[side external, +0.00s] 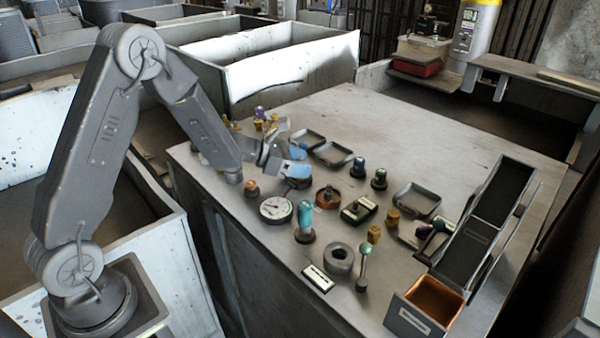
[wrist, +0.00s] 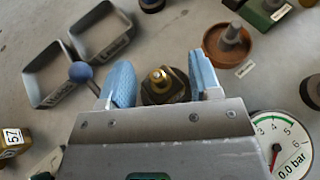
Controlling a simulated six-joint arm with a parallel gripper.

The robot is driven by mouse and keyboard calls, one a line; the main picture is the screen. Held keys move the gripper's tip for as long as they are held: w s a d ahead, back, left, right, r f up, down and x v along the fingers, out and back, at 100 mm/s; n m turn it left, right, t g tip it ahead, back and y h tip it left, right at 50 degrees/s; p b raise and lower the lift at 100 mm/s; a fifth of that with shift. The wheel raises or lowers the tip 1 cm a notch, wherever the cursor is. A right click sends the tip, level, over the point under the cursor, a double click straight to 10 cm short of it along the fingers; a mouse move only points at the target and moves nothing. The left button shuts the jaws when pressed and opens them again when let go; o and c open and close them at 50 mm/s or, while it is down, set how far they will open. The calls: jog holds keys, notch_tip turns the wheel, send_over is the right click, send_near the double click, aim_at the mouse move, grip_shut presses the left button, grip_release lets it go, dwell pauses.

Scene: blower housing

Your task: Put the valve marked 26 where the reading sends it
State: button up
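My gripper (wrist: 162,82) has blue fingertips and points down near the table's left part; it also shows in the side view (side external: 296,161). The fingers are apart. Between them in the wrist view stands a dark fitting with a brass top (wrist: 160,84), with gaps on both sides. No number on it can be read. A round gauge (wrist: 285,147) at the right shows "0.0 bar"; it stands on the table in the side view (side external: 276,209). I cannot read a 26 anywhere.
Two grey trays (wrist: 52,76) (wrist: 101,30) with unclear labels lie left of the fingers. A brown dish (wrist: 228,52) holds a grey part. Several small fittings crowd the table (side external: 370,120). A labelled open box (side external: 412,325) and a long dark rack (side external: 468,253) stand right. The far table is clear.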

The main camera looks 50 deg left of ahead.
jog(key=shift+r, duration=0.1)
jog(key=c, duration=0.9)
